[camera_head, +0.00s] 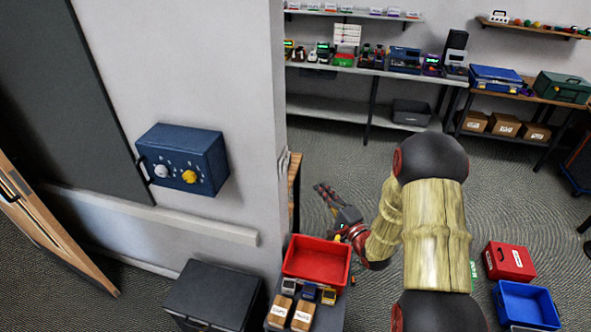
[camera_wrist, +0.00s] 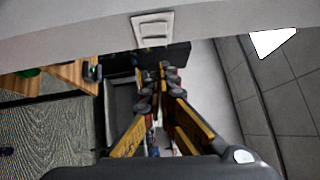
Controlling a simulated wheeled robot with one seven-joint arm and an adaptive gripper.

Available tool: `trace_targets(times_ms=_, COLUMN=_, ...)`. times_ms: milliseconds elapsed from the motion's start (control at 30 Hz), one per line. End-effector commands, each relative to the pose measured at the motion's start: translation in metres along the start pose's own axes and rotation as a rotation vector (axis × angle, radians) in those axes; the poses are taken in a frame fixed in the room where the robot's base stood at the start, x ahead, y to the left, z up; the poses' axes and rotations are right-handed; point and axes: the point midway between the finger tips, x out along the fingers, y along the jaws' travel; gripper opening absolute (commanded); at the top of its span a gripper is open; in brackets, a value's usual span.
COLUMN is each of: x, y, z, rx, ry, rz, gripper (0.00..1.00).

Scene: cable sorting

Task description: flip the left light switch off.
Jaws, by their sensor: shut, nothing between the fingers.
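A white light switch plate (camera_wrist: 152,30) is on the pale wall near the top of the wrist view. Two rockers show on it, one above the other in that picture; I cannot tell their on or off positions. In the head view the switch plate (camera_head: 284,163) shows only edge-on at the wall's corner. My gripper (camera_wrist: 163,70) is shut and empty, its fingertips just below the plate in the wrist view and apart from it. In the head view my gripper (camera_head: 321,188) reaches left toward the wall, right of the plate with a gap.
A blue box with knobs (camera_head: 182,160) is mounted on the wall's near face. Below my arm a red bin (camera_head: 317,262) and small boxes stand on a cart. A wooden-topped table edge (camera_head: 294,185) is close behind the corner. Shelves (camera_head: 370,70) line the back.

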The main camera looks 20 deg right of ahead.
Motion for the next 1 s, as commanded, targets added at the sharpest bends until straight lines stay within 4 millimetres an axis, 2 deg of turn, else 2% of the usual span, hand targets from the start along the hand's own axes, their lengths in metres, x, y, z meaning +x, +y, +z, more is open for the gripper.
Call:
trace_targets(times_ms=267, x=0.001, y=0.0, z=0.0, rx=-0.001, ry=0.001, rz=0.001, gripper=0.0)
trace_targets(times_ms=433, x=0.011, y=0.0, z=0.0, rx=-0.003, ry=0.0, rz=0.0, gripper=0.0)
trace_targets(times_ms=567, x=0.031, y=0.0, z=0.001, rx=-0.003, ry=-0.002, rz=0.001, gripper=0.0)
trace_targets(times_ms=933, x=0.103, y=0.0, z=0.001, rx=-0.003, ry=-0.002, rz=0.001, gripper=0.0)
trace_targets(times_ms=1000, x=0.11, y=0.001, z=0.01, rx=-0.001, ry=-0.002, rz=0.002, gripper=0.0)
